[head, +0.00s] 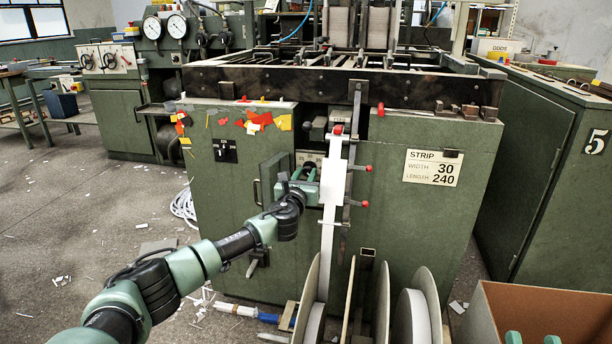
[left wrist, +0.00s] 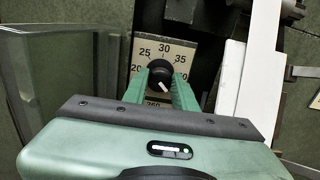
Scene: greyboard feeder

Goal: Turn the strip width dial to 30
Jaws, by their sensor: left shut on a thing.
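The strip width dial (left wrist: 160,75) is a black knob on a pale plate (left wrist: 180,52) marked 20, 25, 30 and 35, with 30 at the top. Its white line points down and slightly right, away from the 30. My left gripper (left wrist: 160,88) is shut on the knob, one green finger on each side. In the head view my left gripper (head: 304,180) reaches into an open compartment of the green cabinet; the knob is hidden there. A sign (head: 433,168) reads STRIP WIDTH 30, LENGTH 240. My right gripper's two green fingertips (head: 533,340) show apart at the bottom right.
The open cabinet door (head: 272,178) stands just left of my left gripper. A white strip (head: 330,215) and red-tipped levers (head: 365,204) are close on its right. Reels (head: 415,315) stand below. A cardboard box (head: 545,300) is at bottom right.

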